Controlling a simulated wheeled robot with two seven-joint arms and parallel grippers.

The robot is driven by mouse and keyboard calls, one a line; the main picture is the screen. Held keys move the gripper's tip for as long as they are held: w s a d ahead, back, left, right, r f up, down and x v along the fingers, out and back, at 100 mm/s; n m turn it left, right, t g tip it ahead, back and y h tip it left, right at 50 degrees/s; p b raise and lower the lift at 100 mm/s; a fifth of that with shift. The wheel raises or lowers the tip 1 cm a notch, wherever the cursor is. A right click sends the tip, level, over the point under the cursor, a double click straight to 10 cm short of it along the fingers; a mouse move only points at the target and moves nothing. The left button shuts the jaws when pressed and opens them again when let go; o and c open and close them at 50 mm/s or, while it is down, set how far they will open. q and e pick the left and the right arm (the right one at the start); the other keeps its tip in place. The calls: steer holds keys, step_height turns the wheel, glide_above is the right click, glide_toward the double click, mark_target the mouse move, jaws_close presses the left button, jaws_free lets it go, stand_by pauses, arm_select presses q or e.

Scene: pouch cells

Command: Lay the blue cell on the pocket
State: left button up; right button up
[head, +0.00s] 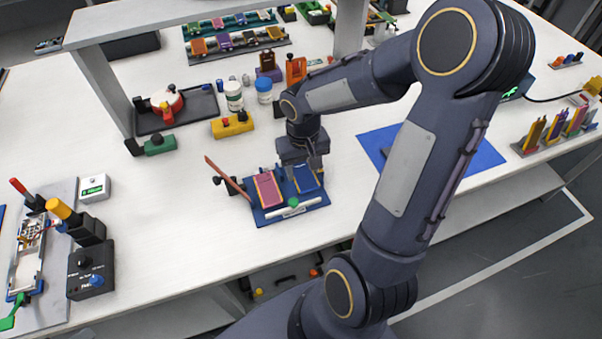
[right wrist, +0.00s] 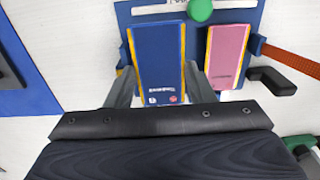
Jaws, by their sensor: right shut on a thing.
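The blue cell (head: 306,179) is at the right side of a blue fixture (head: 281,215), beside a pink cell (head: 267,189). My right gripper (head: 304,166) is over the blue cell and shut on it. In the right wrist view the blue cell (right wrist: 160,60), with yellow edge strips, lies between the two fingers (right wrist: 162,88), and the pink cell (right wrist: 229,50) is to its right. The pocket under the blue cell is hidden, and I cannot tell whether the cell touches it. My left gripper is not in view.
A brown-red lever (head: 228,177) sticks up at the fixture's left, and a green knob (head: 293,202) sits at its front. A blue mat (head: 480,158) lies to the right, behind my arm. A yellow block (head: 232,125) and white jars stand behind.

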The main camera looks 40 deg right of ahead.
mark_target(302, 170)
steer(key=shift+w+f, duration=0.2)
steer(key=shift+f, duration=0.05)
steer(key=shift+w+d+f, duration=0.1)
steer(key=shift+f, duration=0.8)
steer(key=shift+w+d+f, duration=0.1)
steer(key=shift+f, duration=0.8)
steer(key=shift+f+b, duration=0.2)
steer(key=shift+b, duration=0.1)
steer(key=o, duration=0.6)
steer(key=shift+a, duration=0.1)
steer(key=shift+o, duration=0.2)
steer(key=shift+r, duration=0.15)
